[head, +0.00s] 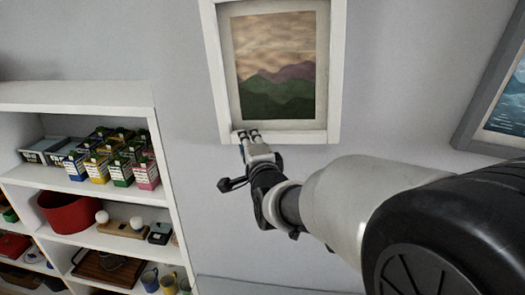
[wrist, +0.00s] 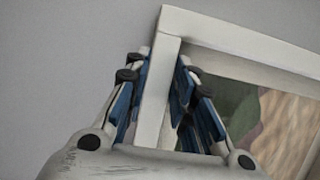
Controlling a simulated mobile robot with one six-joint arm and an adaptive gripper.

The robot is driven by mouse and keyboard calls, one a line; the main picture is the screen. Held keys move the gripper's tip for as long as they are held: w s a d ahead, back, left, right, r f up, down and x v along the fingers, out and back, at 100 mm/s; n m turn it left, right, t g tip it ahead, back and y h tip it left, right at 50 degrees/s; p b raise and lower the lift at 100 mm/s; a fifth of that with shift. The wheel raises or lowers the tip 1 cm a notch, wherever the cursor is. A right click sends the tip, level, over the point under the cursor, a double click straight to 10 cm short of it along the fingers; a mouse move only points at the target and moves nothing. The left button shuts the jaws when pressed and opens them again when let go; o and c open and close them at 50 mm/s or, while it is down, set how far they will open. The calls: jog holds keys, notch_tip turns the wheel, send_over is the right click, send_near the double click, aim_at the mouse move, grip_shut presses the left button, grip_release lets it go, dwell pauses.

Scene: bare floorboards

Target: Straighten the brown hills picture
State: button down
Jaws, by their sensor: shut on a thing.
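The brown hills picture hangs on the wall in a white frame (head: 333,80). It has a brown cloudy sky over purple and green hills. Its lower edge looks about level in the head view; its top is cut off there. My gripper (head: 248,134) is at the lower edge, near the lower left corner. In the wrist view my gripper (wrist: 162,80) has one blue-padded finger on each side of a bar of the white frame (wrist: 151,110), near a corner, and is shut on it. Part of the canvas (wrist: 285,125) shows beside the right finger.
A white shelf unit (head: 75,95) stands at the left with several cartons (head: 120,165), a red pot (head: 70,212) and mugs. A grey-framed blue picture (head: 505,105) hangs at the right. Bare wall lies between the two pictures.

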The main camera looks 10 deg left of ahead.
jog(key=shift+a+r+m+b, duration=0.25)
jog(key=shift+a+m+b, duration=0.15)
jog(key=shift+a+b, duration=0.4)
jog(key=shift+d, duration=0.1)
jog(key=c, duration=1.4)
grip_release()
jog(key=shift+o, duration=0.2)
jog(key=v, duration=1.2)
jog(key=shift+f, duration=0.2)
